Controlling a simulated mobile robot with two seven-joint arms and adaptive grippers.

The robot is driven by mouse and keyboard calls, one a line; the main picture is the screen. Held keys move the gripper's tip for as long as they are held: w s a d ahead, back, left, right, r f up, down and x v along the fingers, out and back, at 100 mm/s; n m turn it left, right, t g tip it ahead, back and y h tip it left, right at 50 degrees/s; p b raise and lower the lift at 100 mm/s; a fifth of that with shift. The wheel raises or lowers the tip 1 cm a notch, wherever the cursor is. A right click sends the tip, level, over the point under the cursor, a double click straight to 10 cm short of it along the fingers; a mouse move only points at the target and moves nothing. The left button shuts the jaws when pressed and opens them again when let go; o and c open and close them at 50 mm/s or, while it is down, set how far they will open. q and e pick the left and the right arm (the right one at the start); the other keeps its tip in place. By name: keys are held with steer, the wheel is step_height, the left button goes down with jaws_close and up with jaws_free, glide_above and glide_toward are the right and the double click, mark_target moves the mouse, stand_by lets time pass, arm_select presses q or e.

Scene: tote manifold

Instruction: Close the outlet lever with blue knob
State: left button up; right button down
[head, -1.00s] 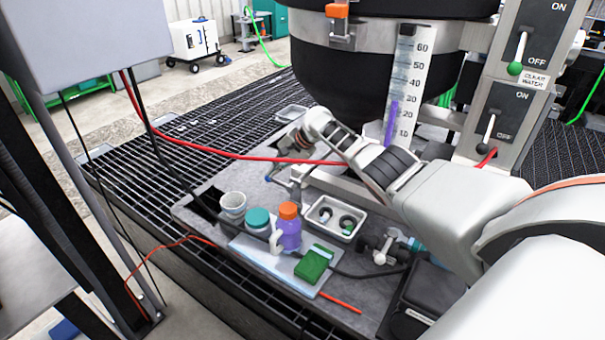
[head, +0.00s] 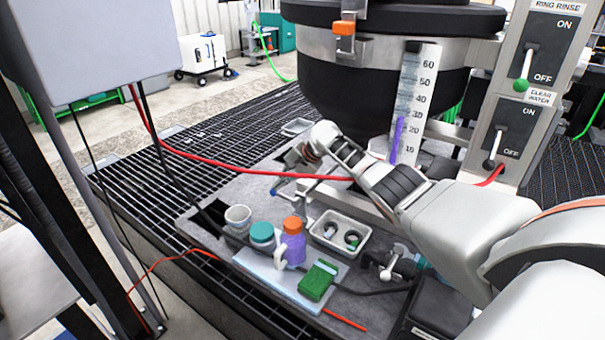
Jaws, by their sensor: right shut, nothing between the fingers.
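The outlet lever with the blue knob (head: 275,189) shows as a small blue handle below the black tank, at the left end of the grey outlet pipework. My right arm reaches in from the right across the front of the tank. My right gripper (head: 294,160) is at the far end of that arm, just above and behind the blue knob. It is shut and looks empty. The gripper is small and partly hidden by my own wrist, so I cannot tell whether it touches the lever. My left gripper is not in view.
A red hose (head: 230,156) runs close by the gripper. A switch panel (head: 510,135) stands at right.

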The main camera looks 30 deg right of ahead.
steer(key=v, duration=1.1)
steer(key=shift+r, duration=0.35)
steer(key=shift+s+f, duration=0.1)
steer(key=shift+s, duration=0.1)
